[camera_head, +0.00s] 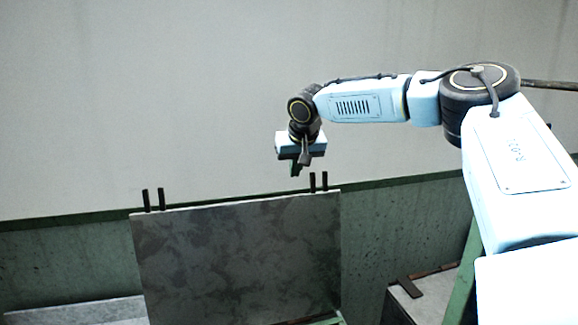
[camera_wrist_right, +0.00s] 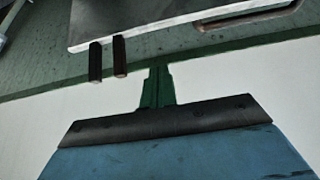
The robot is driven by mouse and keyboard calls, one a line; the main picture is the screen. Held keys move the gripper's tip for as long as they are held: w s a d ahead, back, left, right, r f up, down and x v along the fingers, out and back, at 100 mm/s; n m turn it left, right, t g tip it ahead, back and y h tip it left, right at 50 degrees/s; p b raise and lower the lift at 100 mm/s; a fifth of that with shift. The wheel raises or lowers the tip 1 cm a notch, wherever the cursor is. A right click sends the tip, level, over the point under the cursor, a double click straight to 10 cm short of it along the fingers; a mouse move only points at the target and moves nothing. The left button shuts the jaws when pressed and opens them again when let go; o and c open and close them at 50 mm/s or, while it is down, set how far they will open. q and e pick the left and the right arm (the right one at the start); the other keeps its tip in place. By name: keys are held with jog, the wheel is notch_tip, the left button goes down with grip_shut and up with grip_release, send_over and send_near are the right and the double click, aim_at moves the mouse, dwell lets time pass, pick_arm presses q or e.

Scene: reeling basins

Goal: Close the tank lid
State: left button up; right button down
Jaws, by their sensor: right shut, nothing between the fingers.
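The tank lid (camera_head: 235,255) is a mottled dark grey panel standing raised, close to upright, with two pairs of black pegs along its top edge. My right gripper (camera_head: 295,170) is shut and empty, pointing down above the lid's top edge, near the right-hand pegs (camera_head: 318,182). In the right wrist view the shut green fingers (camera_wrist_right: 157,82) appear apart from the lid's edge (camera_wrist_right: 160,28) and two black pegs (camera_wrist_right: 107,58). The tank itself is mostly hidden behind the lid and below the frame. My left gripper is out of view.
A pale wall (camera_head: 150,90) with a green lower band (camera_head: 60,265) stands behind the lid. A grey box-like surface with brown strips (camera_head: 425,290) is at lower right, beside a green post (camera_head: 464,275). The space left of my right gripper, above the lid, is clear.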

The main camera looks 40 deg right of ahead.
jog(key=f+p, duration=0.2)
jog(key=f, duration=0.1)
jog(key=f+p, duration=0.1)
jog(key=f, duration=0.1)
jog(key=shift+s+a+f, duration=0.1)
jog(key=shift+s+a, duration=0.05)
jog(key=shift+a, duration=0.1)
dwell(0.6)
